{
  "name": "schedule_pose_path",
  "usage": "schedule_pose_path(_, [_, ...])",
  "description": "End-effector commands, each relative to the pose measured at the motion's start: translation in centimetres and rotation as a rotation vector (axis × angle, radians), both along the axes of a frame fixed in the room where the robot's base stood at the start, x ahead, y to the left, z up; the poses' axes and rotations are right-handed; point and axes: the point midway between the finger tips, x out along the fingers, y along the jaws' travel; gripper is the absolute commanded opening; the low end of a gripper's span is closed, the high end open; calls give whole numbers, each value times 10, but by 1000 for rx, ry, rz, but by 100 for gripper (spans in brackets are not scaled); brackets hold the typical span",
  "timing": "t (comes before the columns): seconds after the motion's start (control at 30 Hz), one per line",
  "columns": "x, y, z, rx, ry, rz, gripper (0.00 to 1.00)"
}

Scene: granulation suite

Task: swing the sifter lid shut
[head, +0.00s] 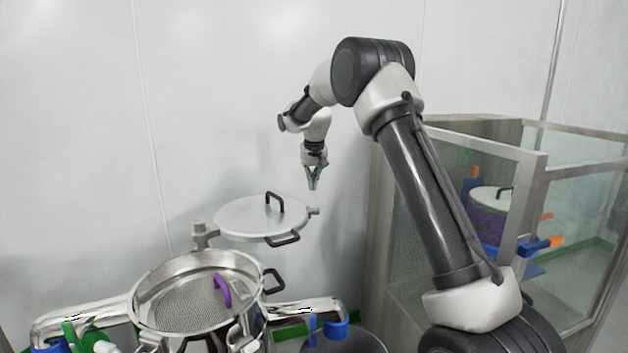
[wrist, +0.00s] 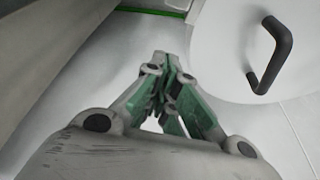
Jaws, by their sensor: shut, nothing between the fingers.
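The sifter lid (head: 250,217) is a flat round metal disc with a black handle on top and another on its rim. It is swung out to the back right on a hinge post (head: 200,236), clear of the bowl. My gripper (head: 313,187) is shut and empty, pointing down above and beyond the lid's right edge. In the wrist view the lid (wrist: 225,60) and its black handle lie to the right of the fingers (wrist: 160,62), apart from them.
A glass-panelled metal enclosure (head: 455,175) stands on the right with a lidded vessel (head: 490,205) inside. Shiny pipes (head: 85,312) flank the sifter. A plain wall is behind the lid. The air above the lid is clear.

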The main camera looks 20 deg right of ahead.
Motion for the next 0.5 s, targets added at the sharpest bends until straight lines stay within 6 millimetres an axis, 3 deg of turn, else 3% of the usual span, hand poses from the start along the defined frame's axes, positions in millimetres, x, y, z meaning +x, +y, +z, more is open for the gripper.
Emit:
schedule_pose_path(0.27, [19, -4, -59, 0, 3, 0, 0])
schedule_pose_path(0.5, [-10, 2, -59, 0, 0, 2, 0])
